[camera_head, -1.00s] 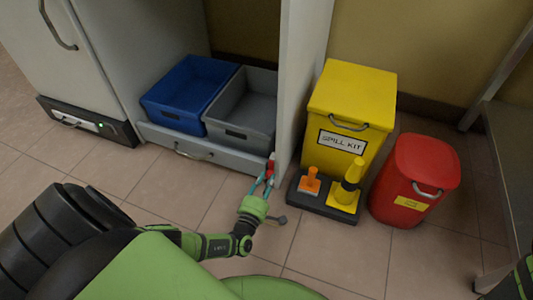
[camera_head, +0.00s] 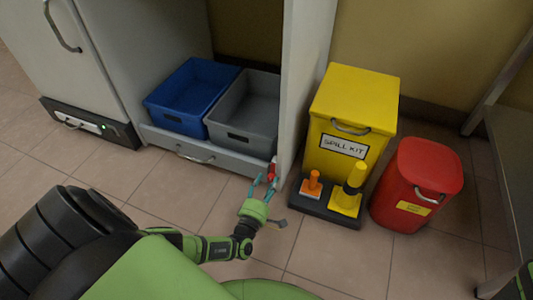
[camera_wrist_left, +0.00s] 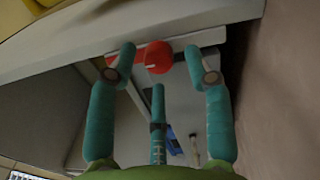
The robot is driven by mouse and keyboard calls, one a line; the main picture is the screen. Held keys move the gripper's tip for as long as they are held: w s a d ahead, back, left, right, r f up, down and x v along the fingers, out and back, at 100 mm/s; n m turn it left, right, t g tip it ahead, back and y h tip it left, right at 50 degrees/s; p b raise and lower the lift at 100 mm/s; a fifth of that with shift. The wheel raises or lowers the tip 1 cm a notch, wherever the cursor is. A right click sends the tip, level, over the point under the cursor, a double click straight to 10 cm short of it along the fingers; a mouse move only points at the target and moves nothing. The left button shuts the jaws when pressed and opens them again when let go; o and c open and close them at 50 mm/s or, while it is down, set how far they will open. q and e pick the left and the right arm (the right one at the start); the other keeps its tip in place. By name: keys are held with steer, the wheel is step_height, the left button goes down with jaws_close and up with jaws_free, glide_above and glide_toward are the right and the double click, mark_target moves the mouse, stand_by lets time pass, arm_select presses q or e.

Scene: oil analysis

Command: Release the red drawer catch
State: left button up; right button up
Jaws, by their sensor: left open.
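The red drawer catch (camera_head: 272,170) sits at the right end of the low drawer front (camera_head: 222,158), beside the upright cabinet panel. My left gripper (camera_head: 264,183) is open, its teal fingers spread just in front of the catch. In the left wrist view, the round red catch (camera_wrist_left: 157,57) shows between the two outer fingertips, with visible gaps at both sides. A third finger points up below it. I cannot tell whether any finger touches the catch. My right gripper is out of view.
A blue bin (camera_head: 163,113) and a grey bin (camera_head: 222,131) stand above the drawer front. A black tray (camera_head: 318,209) with orange and yellow items, a yellow spill kit box (camera_head: 325,145) and a red bin (camera_head: 400,190) stand to the right. Tiled floor is clear in front of the drawer.

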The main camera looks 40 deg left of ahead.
arm_select(q)
step_height(320, 180, up, 10)
steer(key=shift+a, duration=0.15)
stand_by(0.6)
